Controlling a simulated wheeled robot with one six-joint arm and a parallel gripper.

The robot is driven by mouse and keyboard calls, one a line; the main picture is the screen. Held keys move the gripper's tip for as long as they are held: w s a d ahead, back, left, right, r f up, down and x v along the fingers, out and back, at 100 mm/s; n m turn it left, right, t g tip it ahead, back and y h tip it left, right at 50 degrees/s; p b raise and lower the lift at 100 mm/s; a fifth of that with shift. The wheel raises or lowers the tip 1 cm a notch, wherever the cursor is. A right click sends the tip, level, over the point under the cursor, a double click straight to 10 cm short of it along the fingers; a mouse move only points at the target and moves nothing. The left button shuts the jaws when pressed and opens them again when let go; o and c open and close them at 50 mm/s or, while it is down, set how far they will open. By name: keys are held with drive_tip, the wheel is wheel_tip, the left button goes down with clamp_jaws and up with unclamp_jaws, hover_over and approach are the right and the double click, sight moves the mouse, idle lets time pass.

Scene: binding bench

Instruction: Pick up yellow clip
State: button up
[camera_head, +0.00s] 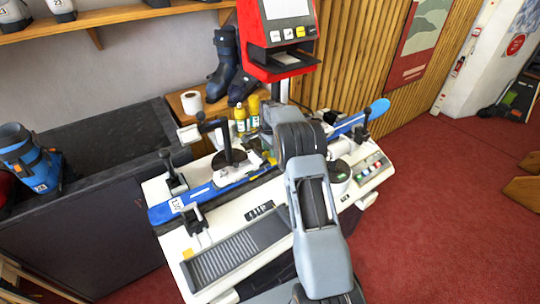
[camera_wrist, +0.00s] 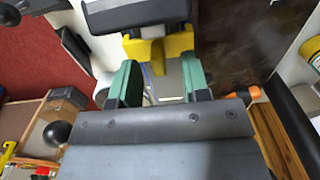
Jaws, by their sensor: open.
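A yellow piece that looks like the yellow clip (camera_wrist: 178,46) shows in the wrist view, at the lower edge of a dark grey block (camera_wrist: 130,14). My gripper (camera_wrist: 160,78) has two green fingers standing apart, with a clear gap between them. The yellow piece lies just beyond the fingertips, in line with the gap. I cannot tell whether a finger touches it. In the head view my arm hides the gripper, and I cannot pick out the clip for sure.
The white bench (camera_head: 174,239) carries a blue ski (camera_head: 230,185) in black clamps. Yellow bottles (camera_head: 240,118), a white roll (camera_head: 191,102) and a red screen stand (camera_head: 249,45) are behind. Red floor (camera_head: 440,210) is open on the right. An orange-tipped tool (camera_wrist: 244,93) is right of the fingers.

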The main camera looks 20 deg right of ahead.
drive_tip(key=shift+f, duration=0.65)
clamp_jaws()
